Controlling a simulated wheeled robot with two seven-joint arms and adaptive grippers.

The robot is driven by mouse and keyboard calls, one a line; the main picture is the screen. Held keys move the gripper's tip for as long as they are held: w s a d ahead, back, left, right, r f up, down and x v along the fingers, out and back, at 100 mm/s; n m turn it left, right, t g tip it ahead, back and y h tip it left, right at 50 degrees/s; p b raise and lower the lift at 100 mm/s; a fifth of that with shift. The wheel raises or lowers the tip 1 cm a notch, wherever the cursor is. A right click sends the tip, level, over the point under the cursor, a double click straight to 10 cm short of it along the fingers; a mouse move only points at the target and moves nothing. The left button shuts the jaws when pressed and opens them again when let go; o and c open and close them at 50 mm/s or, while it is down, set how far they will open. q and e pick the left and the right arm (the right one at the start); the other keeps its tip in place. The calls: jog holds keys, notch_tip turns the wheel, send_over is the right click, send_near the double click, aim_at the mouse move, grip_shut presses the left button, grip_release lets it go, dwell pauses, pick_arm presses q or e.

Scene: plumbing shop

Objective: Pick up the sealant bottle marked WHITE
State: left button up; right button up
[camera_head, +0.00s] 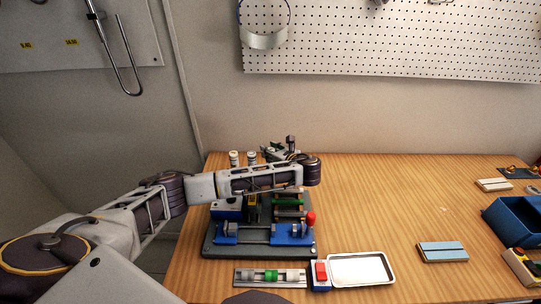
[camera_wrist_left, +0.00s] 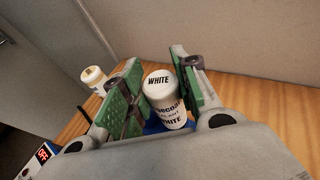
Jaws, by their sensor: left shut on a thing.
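The sealant bottle marked WHITE (camera_wrist_left: 165,104) is a white cylinder with dark lettering on its cap and side. In the left wrist view it sits between the two green-padded fingers of my left gripper (camera_wrist_left: 156,66), which is shut on it. In the head view my left gripper (camera_head: 279,152) is at the back of the table, partly hidden by my own arm. Another white-capped bottle (camera_wrist_left: 93,78) stands left of the gripper in the wrist view. My right gripper does not show.
A grey fixture with blue clamps (camera_head: 290,236) stands below my left arm. In front are a rack with a green piece (camera_head: 271,276), a red-buttoned box (camera_head: 321,272) and a white tray (camera_head: 359,269). A blue bin (camera_head: 513,222) is at the right. The table's middle right is mostly clear.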

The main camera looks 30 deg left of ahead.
pick_arm(q)
notch_tip(320, 180, up, 8)
jog(key=shift+r, duration=0.15)
dwell(0.3)
jog(key=shift+d, duration=0.1)
dwell(0.4)
